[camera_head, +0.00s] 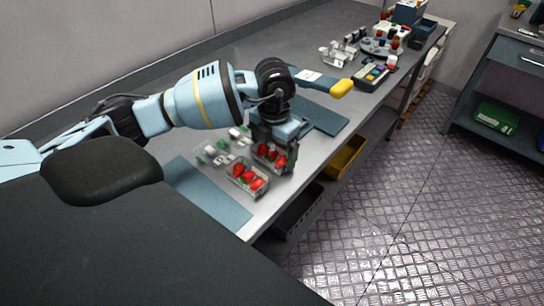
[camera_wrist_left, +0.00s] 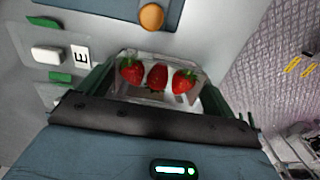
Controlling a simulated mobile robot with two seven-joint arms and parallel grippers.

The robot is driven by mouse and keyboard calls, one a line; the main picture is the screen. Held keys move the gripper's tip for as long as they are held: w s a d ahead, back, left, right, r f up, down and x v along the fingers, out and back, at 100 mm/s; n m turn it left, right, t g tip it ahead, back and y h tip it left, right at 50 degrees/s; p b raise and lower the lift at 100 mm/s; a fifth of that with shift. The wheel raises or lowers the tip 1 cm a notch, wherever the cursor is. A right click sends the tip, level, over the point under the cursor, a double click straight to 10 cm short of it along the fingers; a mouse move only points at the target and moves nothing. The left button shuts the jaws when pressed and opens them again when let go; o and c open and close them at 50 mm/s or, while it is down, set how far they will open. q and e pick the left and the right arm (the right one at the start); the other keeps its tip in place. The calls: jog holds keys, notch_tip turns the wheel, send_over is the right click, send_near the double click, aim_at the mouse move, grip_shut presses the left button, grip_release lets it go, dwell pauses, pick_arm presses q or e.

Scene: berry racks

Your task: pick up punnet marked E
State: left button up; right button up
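A clear punnet with red strawberries (camera_head: 270,153) stands under my left gripper (camera_head: 273,138) at the bench's front side. In the left wrist view the punnet (camera_wrist_left: 155,89) holds three strawberries and sits between the two dark green fingers of my left gripper (camera_wrist_left: 157,95). The fingers are close to its side walls; I cannot tell if they press on it. A white card marked E (camera_wrist_left: 82,57) lies beside the punnet, to its left. My right gripper is not in view.
A second strawberry punnet (camera_head: 246,180) stands close by, nearer me. Blue mats (camera_head: 208,192) (camera_head: 326,117) lie on either side. Small white and green pieces (camera_head: 212,152) lie behind. A colourful device (camera_head: 372,75) and other items fill the far bench.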

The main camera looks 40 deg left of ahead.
aim_at(274, 152)
pick_arm(q)
jog(key=c, duration=0.4)
notch_tip(274, 152, up, 10)
jog(key=shift+r, duration=0.1)
